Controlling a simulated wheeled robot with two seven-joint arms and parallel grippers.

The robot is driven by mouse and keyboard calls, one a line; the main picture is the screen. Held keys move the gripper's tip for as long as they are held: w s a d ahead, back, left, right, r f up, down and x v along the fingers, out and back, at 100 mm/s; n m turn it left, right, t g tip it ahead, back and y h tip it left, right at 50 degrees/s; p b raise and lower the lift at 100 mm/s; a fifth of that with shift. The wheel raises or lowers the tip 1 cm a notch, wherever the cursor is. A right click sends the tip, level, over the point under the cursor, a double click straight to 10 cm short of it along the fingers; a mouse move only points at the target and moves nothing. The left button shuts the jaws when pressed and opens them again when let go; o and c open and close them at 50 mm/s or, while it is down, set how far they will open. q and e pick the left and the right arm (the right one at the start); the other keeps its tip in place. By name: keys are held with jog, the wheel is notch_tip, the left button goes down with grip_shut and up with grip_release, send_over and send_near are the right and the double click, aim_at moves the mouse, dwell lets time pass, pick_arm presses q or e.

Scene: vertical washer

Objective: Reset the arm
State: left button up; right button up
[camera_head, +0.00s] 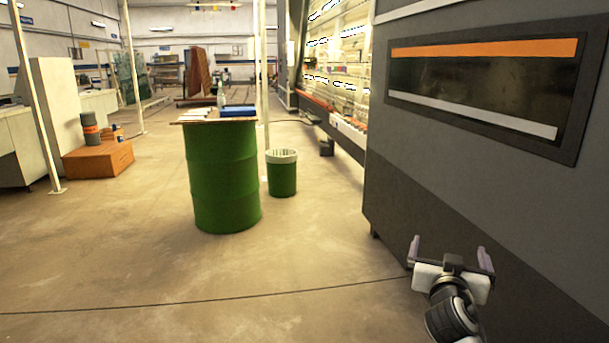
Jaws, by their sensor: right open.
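My right gripper (450,254) shows at the lower right in the head view. Its two fingers stand wide apart with nothing between them. It is in front of the lower part of a large grey machine (402,190); I cannot tell whether it touches the machine. Part of my right arm shows below the gripper at the bottom edge. My left gripper is not in view.
The grey machine with a dark window (480,85) fills the right side. A green barrel (222,178) with a board and items on top stands mid-floor, a green bin (282,176) beside it. An orange box (98,160) sits at left. The front floor (150,270) is clear.

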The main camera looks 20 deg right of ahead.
jog(key=s+a+f+n+y+p, duration=0.1)
jog(key=s+a+f+n+y, duration=0.15)
jog(key=a+f, duration=0.3)
jog(key=s+a+f+n+g+y+p, duration=0.1)
jog(key=s+a+f+n+y, duration=0.15)
jog(key=s+a+f, duration=0.35)
jog(key=s+a+f+n+y, duration=0.1)
jog(key=a+f+n+y, duration=0.2)
jog(key=f, duration=0.5)
jog(key=s+a+f+n+g+y+p, duration=0.1)
jog(key=s+a+f, duration=0.3)
jog(key=s+a, duration=0.4)
jog(key=s+a+f+g+y+p, duration=0.1)
jog(key=s+a+f+y, duration=0.3)
jog(key=s+a, duration=0.4)
jog(key=s+g, duration=0.1)
jog(key=s, duration=0.2)
jog(key=shift+s+a+n+p, duration=0.35)
jog(key=shift+n+p, duration=0.05)
